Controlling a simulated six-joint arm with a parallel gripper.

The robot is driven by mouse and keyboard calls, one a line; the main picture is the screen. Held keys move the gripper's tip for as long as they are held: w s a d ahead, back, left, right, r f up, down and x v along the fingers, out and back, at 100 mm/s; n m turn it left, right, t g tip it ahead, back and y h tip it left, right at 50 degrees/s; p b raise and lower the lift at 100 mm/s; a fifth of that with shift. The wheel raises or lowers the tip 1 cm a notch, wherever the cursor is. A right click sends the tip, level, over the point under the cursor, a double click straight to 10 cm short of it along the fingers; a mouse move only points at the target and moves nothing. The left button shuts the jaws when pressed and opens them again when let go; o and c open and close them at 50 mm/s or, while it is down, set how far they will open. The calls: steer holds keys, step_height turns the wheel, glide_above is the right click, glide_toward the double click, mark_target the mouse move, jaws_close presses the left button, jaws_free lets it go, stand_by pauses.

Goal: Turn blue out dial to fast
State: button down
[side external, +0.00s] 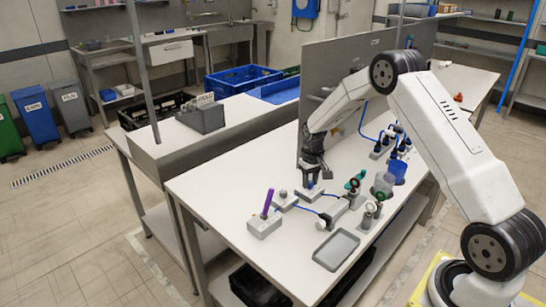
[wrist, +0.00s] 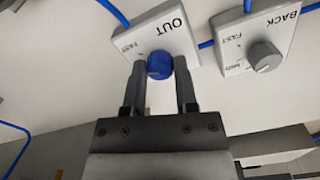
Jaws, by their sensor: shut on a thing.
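The blue OUT dial (wrist: 159,65) sits on a light grey plate (wrist: 182,27) marked OUT, with a FAST label at its left in the wrist view. My gripper (wrist: 160,82) has one finger on each side of the dial and is shut on it. In the side view my gripper (side external: 312,182) points down at the table from above, and its fingers hide most of the dial. The dial's pointer mark cannot be made out.
A second plate marked BACK (wrist: 268,28) with a grey dial (wrist: 264,56) lies close at the right in the wrist view. Blue cables run between the plates. In the side view, a purple-handled box (side external: 265,225), a grey tray (side external: 337,250) and a blue cup (side external: 397,173) stand on the white table (side external: 235,190).

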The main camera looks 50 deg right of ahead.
mark_target(310, 183)
steer(key=shift+m, duration=0.3)
steer(key=shift+c, duration=2)
jaws_free()
steer(key=shift+r, duration=0.1)
steer(key=shift+r, duration=3.85)
steer(key=shift+s+a+r, duration=0.15)
steer(key=shift+a+r, duration=0.05)
steer(key=shift+a, duration=0.25)
steer(key=s+a+r+n+t, duration=0.2)
steer(key=s+a+r+n, duration=0.1)
steer(key=s+a, duration=1.5)
steer(key=shift+s+n+t, duration=0.3)
steer(key=shift+s+n, duration=0.4)
steer(key=shift+s, duration=0.4)
